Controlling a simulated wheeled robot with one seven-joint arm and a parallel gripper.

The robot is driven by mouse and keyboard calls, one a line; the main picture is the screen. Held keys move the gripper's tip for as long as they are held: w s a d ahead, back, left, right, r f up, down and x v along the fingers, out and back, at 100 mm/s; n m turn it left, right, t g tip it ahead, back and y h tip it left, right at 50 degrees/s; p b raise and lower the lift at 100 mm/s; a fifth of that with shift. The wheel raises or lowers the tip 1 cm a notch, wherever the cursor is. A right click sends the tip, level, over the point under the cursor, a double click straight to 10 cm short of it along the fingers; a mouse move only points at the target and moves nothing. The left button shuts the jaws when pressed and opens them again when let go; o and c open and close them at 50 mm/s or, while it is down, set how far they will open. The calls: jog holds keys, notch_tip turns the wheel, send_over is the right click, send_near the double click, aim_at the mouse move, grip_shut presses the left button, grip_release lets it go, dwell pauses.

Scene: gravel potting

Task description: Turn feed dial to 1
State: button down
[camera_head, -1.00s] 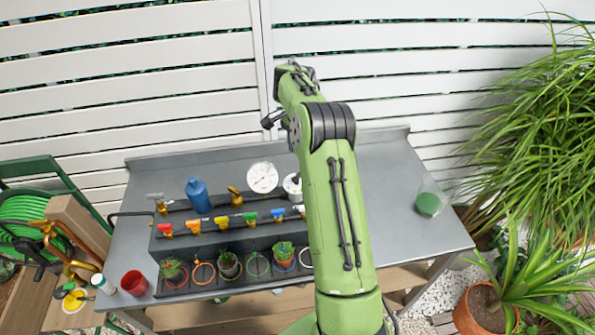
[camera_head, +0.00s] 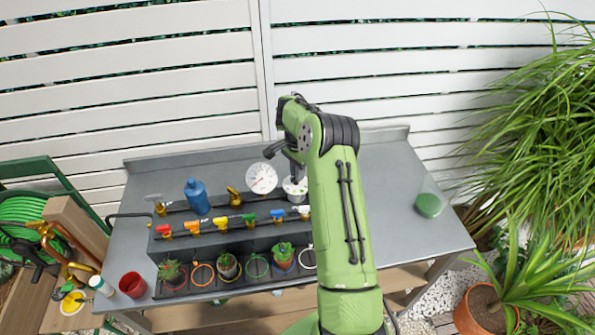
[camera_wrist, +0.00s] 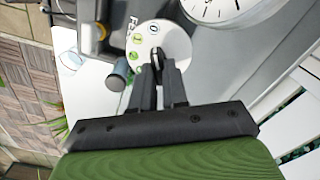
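The feed dial (camera_wrist: 172,38) is a white disc with green marks in the wrist view, numbered 0, 1 and 2. A small dark knob (camera_wrist: 157,56) stands at its middle, its upper end toward the 0, though its exact setting is hard to read. My gripper (camera_wrist: 159,70) has its two dark fingers close together at the knob. Whether they press on it cannot be told. In the head view the dial (camera_head: 295,187) sits at the right end of the grey rack, right under my gripper, which partly hides it.
A round white gauge (camera_head: 261,178) stands just left of the dial. Several coloured valves, such as the blue valve (camera_head: 277,215), line the rack. A blue bottle (camera_head: 196,193) stands behind.

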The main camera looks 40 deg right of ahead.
jog(key=shift+n, duration=0.3)
jog(key=n, duration=0.3)
jog(key=shift+w, duration=0.1)
jog(key=shift+w+a+n, duration=0.1)
jog(key=shift+n, duration=1.9)
jog(key=c, duration=1.1)
grip_release()
jog(key=shift+c, duration=0.2)
notch_tip(320, 180, up, 16)
jog(key=shift+p, duration=0.45)
jog(key=shift+f, duration=0.1)
